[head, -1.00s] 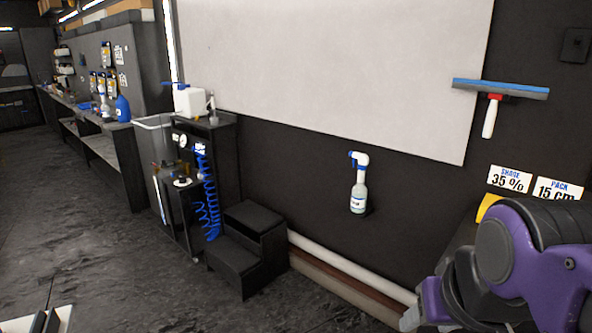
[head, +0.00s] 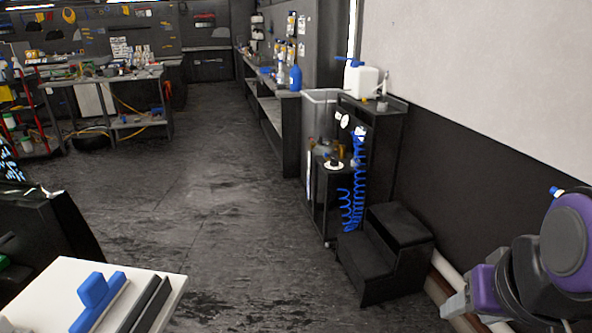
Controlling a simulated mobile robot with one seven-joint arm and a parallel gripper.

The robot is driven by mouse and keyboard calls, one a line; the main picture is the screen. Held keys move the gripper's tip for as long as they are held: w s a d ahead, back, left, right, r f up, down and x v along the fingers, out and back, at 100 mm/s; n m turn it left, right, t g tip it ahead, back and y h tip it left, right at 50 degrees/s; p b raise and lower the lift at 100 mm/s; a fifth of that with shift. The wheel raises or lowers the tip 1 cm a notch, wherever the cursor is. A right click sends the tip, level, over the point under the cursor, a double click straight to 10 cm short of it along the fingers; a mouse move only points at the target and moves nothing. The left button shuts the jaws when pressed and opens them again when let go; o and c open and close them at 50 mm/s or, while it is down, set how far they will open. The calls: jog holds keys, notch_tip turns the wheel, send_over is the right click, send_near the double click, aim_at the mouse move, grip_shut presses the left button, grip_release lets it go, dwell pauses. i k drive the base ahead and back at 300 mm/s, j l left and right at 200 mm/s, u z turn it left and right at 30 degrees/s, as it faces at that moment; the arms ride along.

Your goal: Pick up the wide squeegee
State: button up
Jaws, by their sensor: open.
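A blue tool with a block grip on a long straight edge (head: 98,302) lies on a white-topped surface (head: 62,275) at the lower left of the head view. It looks like a squeegee, but I cannot tell whether it is the wide one. A dark, narrow strip-like tool (head: 146,303) lies beside it. My gripper (head: 460,306) is at the lower right, partly cut off by the frame and far from both tools. It is open, and I see nothing held in it.
A black step stool (head: 385,262) stands by the right wall, next to a dark cart (head: 325,205) with a coiled blue hose. Pale rolls (head: 452,268) lie along the wall. A cluttered workbench (head: 100,78) is at the back left. The middle floor is open.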

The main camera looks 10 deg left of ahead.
aim_at(99, 295)
jog(key=i+j+z, duration=0.1)
jog(key=i+z, duration=0.2)
jog(key=i+j+z, duration=0.1)
jog(key=z, duration=0.25)
jog(key=i+j+z, duration=0.1)
jog(key=z, duration=0.7)
jog(key=i+j+z, duration=0.1)
jog(key=z, duration=0.7)
jog(key=j+z, duration=0.25)
jog(key=z, duration=0.55)
jog(key=j+z, duration=0.15)
jog(key=z, duration=0.65)
jog(key=k+j+z, duration=0.1)
jog(key=z, duration=0.7)
jog(key=k+j+z, duration=0.15)
jog(key=z, duration=0.65)
jog(key=k+z, duration=0.1)
jog(key=z, duration=0.7)
jog(key=k+z, duration=0.15)
jog(key=z, duration=0.65)
